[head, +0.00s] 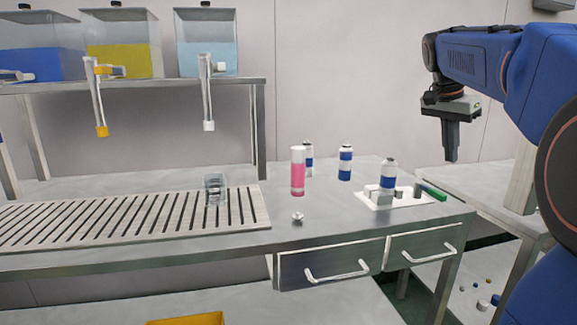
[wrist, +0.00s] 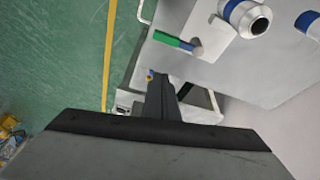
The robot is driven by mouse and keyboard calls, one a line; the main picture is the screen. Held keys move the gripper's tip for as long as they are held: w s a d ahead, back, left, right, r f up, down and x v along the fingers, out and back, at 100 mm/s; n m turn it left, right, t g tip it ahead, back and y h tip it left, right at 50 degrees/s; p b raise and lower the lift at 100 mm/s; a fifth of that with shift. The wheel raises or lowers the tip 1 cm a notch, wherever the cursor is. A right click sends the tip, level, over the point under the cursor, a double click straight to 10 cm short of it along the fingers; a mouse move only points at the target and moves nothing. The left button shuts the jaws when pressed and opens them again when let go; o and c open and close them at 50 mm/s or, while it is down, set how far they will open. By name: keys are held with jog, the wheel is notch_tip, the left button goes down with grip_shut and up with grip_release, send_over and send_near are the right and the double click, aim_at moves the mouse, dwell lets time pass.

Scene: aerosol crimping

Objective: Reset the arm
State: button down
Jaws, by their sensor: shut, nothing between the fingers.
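My gripper (head: 451,155) hangs at the upper right in the head view, fingers pointing down and together. It is shut and empty, raised above the right end of the bench and apart from everything. In the wrist view my gripper (wrist: 156,77) shows as dark fingers at the middle. Below it are the edge of the bench and the green floor. My blue arm comes in from the right side of the head view.
A white plate (head: 408,203) bears a blue-banded can (head: 389,174) and a green-handled tool (head: 432,191). More cans and a pink cylinder (head: 298,173) stand nearby on the bench. A glass beaker (head: 215,189) is on the slatted drain (head: 130,222). Coloured tanks sit on the shelf (head: 150,84).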

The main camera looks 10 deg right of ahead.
jog(key=s+a+f+n+t+y, duration=0.1)
jog(key=s+a+f+n+t, duration=0.1)
jog(key=s+a+f+n, duration=0.5)
jog(key=s+a+f+n+t+y, duration=0.1)
jog(key=s+a+f+n, duration=0.6)
jog(key=s+a+f, duration=0.8)
jog(key=a+f+y, duration=0.1)
jog(key=a+f, duration=0.2)
jog(key=f, duration=0.4)
jog(key=shift+s+n+t+y, duration=0.15)
jog(key=shift+n+t+y, duration=0.15)
jog(key=shift+n+t, duration=0.1)
